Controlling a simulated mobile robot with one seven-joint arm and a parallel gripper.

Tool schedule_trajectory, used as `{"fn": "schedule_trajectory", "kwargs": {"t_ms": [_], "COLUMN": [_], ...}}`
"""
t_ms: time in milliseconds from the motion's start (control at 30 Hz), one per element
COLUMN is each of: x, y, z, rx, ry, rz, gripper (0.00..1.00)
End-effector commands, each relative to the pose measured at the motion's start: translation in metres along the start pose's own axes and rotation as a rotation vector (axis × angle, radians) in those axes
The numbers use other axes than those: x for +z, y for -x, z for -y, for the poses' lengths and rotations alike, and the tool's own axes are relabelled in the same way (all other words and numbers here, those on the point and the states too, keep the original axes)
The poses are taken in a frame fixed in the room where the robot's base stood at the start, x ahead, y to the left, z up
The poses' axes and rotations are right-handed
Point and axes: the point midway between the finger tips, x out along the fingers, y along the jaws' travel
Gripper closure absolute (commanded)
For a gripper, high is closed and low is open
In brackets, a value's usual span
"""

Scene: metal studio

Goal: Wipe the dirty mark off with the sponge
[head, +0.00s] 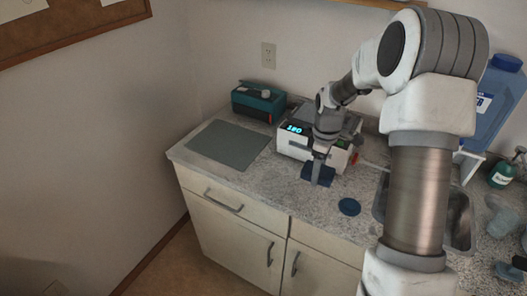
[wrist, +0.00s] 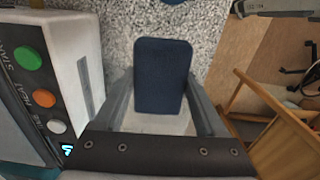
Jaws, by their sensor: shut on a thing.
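My gripper (head: 319,160) is low over the speckled counter, in front of the white device, and is shut on a dark blue sponge (head: 318,176). In the wrist view the sponge (wrist: 162,75) sits between the two fingers, its flat face toward the camera and its far end past the fingertips. I cannot tell whether the sponge touches the counter. I cannot make out a dirty mark in either view; the arm and sponge hide part of the counter.
The white device (head: 291,146) with a lit display is close to my gripper. A grey mat (head: 228,143) and a teal box (head: 258,102) are to the left. A dark blue disc (head: 349,206) lies near the counter's front. A sink (head: 459,220) is at right.

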Motion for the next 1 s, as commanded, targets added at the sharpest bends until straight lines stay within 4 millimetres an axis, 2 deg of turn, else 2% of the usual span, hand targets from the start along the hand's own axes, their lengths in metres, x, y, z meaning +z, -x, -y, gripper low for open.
{"fn": "schedule_trajectory", "kwargs": {"t_ms": [33,200,1000], "x": [-0.002,-0.0052,-0.006], "y": [0.007,0.014,0.0145], "z": [0.0007,0.0023,0.0032], "rx": [0.001,0.001,0.001], "ry": [0.0,-0.001,-0.007], "rz": [-0.001,-0.001,0.0], "gripper": [0.96,0.96,0.96]}}
